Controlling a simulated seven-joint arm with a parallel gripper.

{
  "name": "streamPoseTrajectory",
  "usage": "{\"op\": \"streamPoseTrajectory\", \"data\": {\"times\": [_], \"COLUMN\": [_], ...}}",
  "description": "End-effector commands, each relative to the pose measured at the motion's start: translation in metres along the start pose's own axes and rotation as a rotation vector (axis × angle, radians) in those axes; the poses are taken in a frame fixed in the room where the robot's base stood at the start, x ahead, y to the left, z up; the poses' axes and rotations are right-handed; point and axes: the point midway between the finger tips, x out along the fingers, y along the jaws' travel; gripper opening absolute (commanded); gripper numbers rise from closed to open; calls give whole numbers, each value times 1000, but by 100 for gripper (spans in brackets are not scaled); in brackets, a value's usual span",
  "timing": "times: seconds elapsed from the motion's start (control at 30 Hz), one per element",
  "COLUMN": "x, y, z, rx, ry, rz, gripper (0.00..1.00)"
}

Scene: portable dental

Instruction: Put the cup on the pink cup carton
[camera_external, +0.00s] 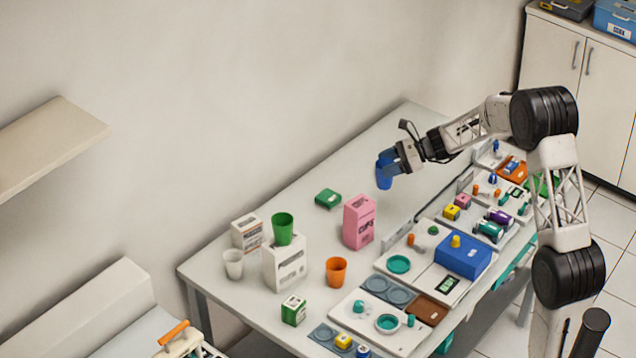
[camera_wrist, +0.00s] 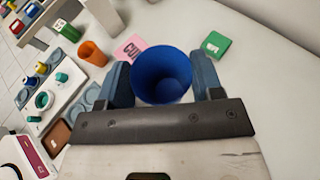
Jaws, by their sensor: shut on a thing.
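My gripper (camera_external: 388,165) is shut on a blue cup (camera_external: 383,174) and holds it in the air above the table, to the right of the pink cup carton and higher. In the wrist view the blue cup (camera_wrist: 162,78) sits between the two fingers of my gripper (camera_wrist: 163,84), with its open mouth showing. The pink cup carton (camera_external: 358,222) stands upright on the table, its top bare. In the wrist view the pink carton (camera_wrist: 130,48) is partly hidden behind the blue cup.
A green box (camera_external: 328,198) lies left of the pink carton. An orange cup (camera_external: 336,271), a white carton (camera_external: 284,265) bearing a green cup (camera_external: 283,228), and a white cup (camera_external: 233,263) stand farther left. Trays with dental items, including a blue box (camera_external: 463,256), line the right side.

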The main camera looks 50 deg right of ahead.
Motion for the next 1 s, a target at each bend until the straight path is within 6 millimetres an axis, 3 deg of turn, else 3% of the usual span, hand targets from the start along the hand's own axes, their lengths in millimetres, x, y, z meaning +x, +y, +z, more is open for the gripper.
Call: {"op": "streamPoseTrajectory", "data": {"times": [0.53, 1.0], "x": [-6, -11], "y": [102, 181], "z": [29, 40], "rx": [0, 2], "ry": [0, 0], "rz": [1, 1], "gripper": [38, 38]}}
